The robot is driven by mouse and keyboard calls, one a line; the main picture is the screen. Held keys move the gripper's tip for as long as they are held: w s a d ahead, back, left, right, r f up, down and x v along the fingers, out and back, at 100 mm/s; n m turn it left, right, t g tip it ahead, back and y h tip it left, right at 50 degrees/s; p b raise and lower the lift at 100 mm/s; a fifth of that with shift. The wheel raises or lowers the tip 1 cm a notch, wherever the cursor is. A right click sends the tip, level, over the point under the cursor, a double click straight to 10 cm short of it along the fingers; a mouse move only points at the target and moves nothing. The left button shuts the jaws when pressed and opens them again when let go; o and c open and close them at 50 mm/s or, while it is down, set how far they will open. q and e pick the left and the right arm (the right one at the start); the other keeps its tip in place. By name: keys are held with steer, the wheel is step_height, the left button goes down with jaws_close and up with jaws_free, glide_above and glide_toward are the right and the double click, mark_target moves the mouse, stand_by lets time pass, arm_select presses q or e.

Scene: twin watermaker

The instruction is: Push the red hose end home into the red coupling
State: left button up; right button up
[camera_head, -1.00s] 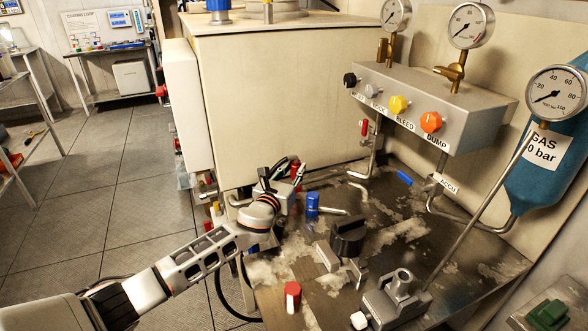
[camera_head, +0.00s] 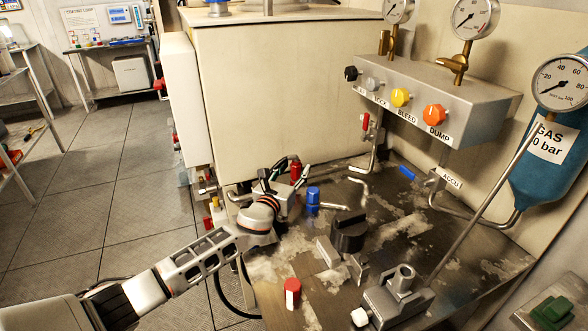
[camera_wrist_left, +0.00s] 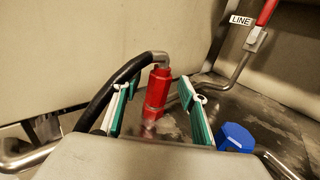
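My left gripper (camera_head: 294,173) is at the back left of the metal worktop, in front of the big cream cabinet. In the left wrist view its two green-padded fingers (camera_wrist_left: 157,105) stand apart, one on each side of a red fitting. Its upper part, the red hose end (camera_wrist_left: 161,75), has a metal elbow and a black hose curving off left. The red lower part (camera_wrist_left: 154,105) looks like the coupling; I cannot tell whether the two are fully seated. Gaps show between fingers and fitting. The fitting's red top also shows in the head view (camera_head: 296,169). My right gripper is not in view.
A blue fitting (camera_head: 313,197) stands close to the right of the gripper; it also shows in the left wrist view (camera_wrist_left: 236,137). A black knob (camera_head: 348,232), a red-capped piece (camera_head: 292,293) and a grey clamp (camera_head: 397,302) stand nearer. A pipe (camera_head: 362,190) runs behind.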

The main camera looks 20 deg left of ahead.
arm_select(q)
steer(key=shift+s, duration=0.1)
steer(key=s, duration=0.4)
steer(key=s+a, duration=0.1)
steer(key=s, duration=0.6)
steer(key=shift+s+a+r, duration=0.1)
steer(key=shift+s+a, duration=0.15)
steer(key=shift+s, duration=0.15)
